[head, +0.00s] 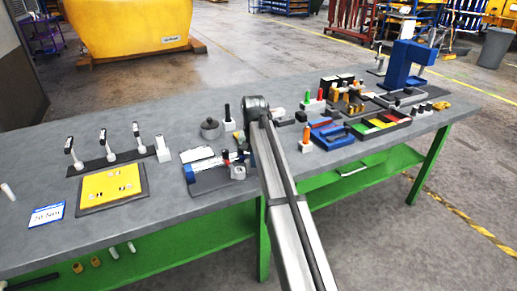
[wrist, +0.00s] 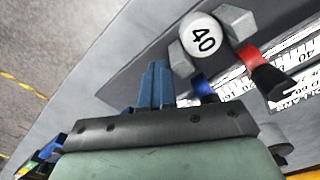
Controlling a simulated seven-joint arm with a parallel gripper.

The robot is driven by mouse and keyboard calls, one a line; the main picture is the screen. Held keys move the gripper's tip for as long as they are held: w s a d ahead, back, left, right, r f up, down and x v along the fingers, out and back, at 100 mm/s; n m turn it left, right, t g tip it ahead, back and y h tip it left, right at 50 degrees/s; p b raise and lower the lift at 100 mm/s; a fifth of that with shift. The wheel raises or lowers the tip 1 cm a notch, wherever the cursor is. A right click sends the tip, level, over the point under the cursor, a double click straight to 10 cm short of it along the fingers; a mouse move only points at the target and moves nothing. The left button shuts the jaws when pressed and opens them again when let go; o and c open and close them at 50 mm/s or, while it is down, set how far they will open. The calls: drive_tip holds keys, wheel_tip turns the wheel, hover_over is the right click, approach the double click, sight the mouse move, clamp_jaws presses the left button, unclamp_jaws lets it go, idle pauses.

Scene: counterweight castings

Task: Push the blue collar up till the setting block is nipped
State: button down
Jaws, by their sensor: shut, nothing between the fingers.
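My gripper (wrist: 156,70) is shut and empty; its two blue fingers lie together in the wrist view. A blue collar (wrist: 204,88) shows just right of the fingers, with a narrow gap in the picture; contact cannot be told. A red collar (wrist: 250,56) with a black knob (wrist: 271,82) lies to the right. In the head view my arm hides the gripper.
A printed white scale (wrist: 292,48) runs beside the collars. In the head view the gauge's dark board (head: 215,182) lies left of my arm. A yellow board (head: 112,186) is farther left; colored trays (head: 380,125) and a blue press (head: 405,65) stand right.

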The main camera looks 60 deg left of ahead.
idle(0.3)
drive_tip(key=shift+w, duration=0.45)
wheel_tip(320, 180, up, 7)
idle(1.3)
drive_tip(key=shift+w, duration=0.15)
